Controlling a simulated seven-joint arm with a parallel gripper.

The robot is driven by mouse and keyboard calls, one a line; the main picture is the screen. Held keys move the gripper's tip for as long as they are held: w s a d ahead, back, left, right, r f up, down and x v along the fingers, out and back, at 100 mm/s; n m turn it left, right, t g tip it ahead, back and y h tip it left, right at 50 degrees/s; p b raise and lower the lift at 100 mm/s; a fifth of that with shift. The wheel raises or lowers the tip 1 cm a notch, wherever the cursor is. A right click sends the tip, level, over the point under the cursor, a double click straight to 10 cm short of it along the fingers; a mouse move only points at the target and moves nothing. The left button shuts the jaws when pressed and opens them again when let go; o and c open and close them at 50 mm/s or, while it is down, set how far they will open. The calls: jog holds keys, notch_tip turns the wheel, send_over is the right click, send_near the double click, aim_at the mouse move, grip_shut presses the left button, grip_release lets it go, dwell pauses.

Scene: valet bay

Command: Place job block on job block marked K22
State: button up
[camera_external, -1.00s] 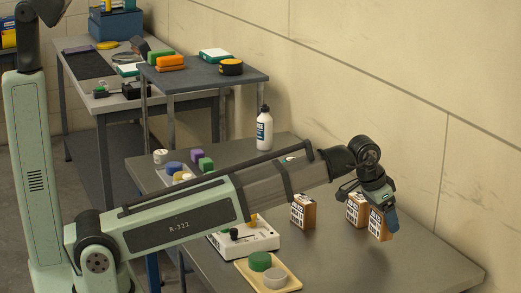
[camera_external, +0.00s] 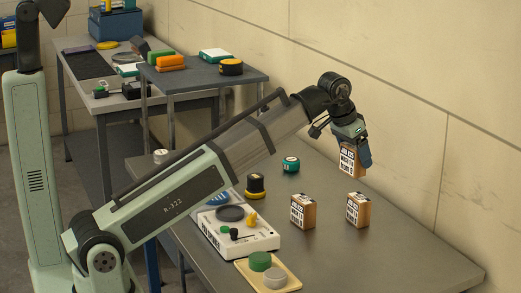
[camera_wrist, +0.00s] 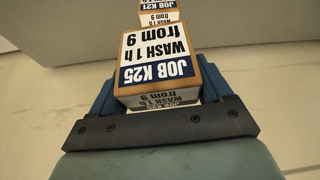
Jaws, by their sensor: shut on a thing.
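My gripper (camera_external: 352,146) is shut on a wooden block with white and dark printed labels (camera_external: 349,161) and holds it in the air above the table, near the wall. In the wrist view this held block (camera_wrist: 160,66) reads JOB K25, WASH 1 h from 9, between blue fingers. Two similar blocks stand apart on the table, a left one (camera_external: 303,211) and a right one (camera_external: 358,209); their labels are too small to read in the external view. The wrist view also shows a block marked JOB K21 (camera_wrist: 158,13) beyond the held one. No K22 label is readable.
The grey table (camera_external: 400,255) is clear to the right and front of the blocks. Left of them are a white device (camera_external: 255,236), a tan tray (camera_external: 268,277) with round pieces, a black and yellow piece (camera_external: 256,186) and a teal-and-black round piece (camera_external: 291,165).

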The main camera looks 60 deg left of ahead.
jog(key=s+a+r+n, duration=0.2)
jog(key=s+a+r, duration=0.1)
jog(key=s+a, duration=0.35)
jog(key=n+y, duration=0.1)
send_over(306, 198)
jog(key=shift+f, duration=5.4)
jog(key=shift+s+f, duration=0.1)
jog(key=shift+f, duration=0.05)
jog(key=o, duration=1)
jog(key=shift+o, duration=0.2)
jog(key=v, duration=1.2)
jog(key=shift+w+r, duration=0.2)
jog(key=shift+w, duration=0.05)
jog(key=shift+d, duration=0.15)
